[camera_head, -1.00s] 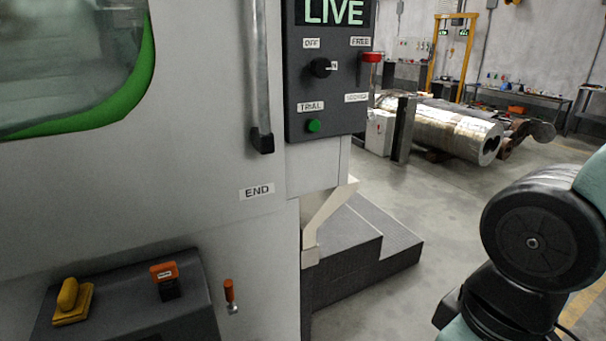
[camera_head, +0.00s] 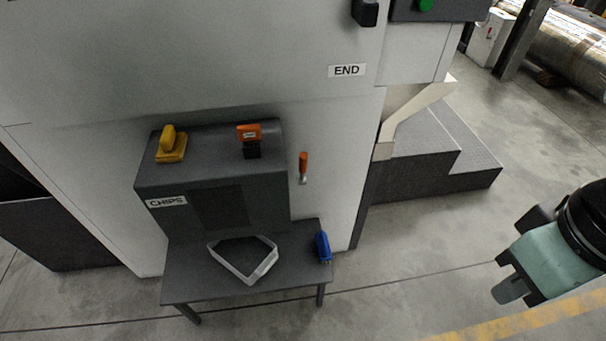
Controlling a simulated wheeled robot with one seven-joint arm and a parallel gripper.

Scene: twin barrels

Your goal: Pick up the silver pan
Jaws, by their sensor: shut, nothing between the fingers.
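The silver pan (camera_head: 232,268) is a shallow, light grey, angular tray with a raised rim. It rests on a small dark table (camera_head: 190,288) below the machine's CHIPS box, left of the middle of the head view. It looks empty, with a dark inside. My gripper (camera_head: 508,291) shows at the lower right, at the end of my teal and black arm. It is shut and empty, well to the right of the pan and apart from it.
A blue object (camera_head: 323,246) stands on the table's right edge, close to the pan. The dark CHIPS box (camera_head: 165,215) stands behind the pan, with a yellow-handled block (camera_head: 171,146) and an orange item (camera_head: 249,133) on top. Dark steps (camera_head: 430,160) stand behind right. The floor between the table and my arm is clear.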

